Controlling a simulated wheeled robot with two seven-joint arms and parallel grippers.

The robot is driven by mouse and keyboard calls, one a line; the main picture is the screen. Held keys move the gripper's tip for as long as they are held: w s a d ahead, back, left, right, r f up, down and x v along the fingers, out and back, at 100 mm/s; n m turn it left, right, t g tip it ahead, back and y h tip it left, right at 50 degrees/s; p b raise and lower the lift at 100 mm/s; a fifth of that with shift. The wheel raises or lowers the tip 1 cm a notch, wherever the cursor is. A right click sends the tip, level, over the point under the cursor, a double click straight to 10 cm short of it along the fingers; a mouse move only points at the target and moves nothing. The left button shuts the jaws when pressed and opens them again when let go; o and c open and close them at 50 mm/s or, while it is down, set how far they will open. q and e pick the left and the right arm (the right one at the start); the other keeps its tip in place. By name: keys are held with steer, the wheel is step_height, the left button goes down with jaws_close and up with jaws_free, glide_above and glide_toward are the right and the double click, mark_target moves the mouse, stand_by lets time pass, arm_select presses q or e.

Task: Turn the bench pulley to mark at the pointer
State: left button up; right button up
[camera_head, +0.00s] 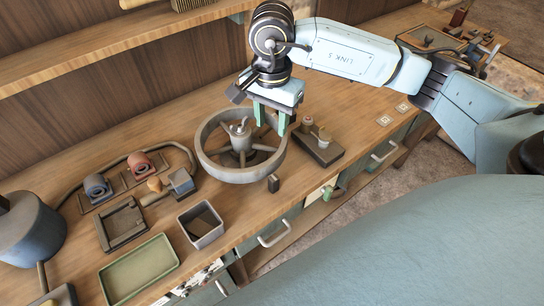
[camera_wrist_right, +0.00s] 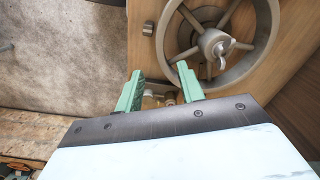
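The bench pulley (camera_head: 236,176) is a grey spoked wheel lying flat on the wooden bench, with a wing nut on its hub. Its hub and spokes also show in the right wrist view (camera_wrist_right: 212,42). A small dark upright block (camera_head: 273,184) stands at its front right edge; it may be the pointer. I cannot make out a mark on the pulley. My right gripper (camera_head: 270,116) is over the far right part of the rim. In the right wrist view its green fingers (camera_wrist_right: 160,86) are apart with nothing gripped between them. My left gripper is not in view.
A dark block with knobs (camera_head: 318,148) sits right of the pulley. Left are a small grey bin (camera_head: 202,237), a green tray (camera_head: 138,270), a dark square tray (camera_head: 122,225) and a belt loop around coils. Drawer handles (camera_head: 274,235) stick out below the front edge.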

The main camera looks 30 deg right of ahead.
mark_target(272, 160)
step_height(272, 160, down, 13)
steer(key=shift+f+p, duration=0.1)
steer(key=shift+p, duration=0.3)
jaws_close()
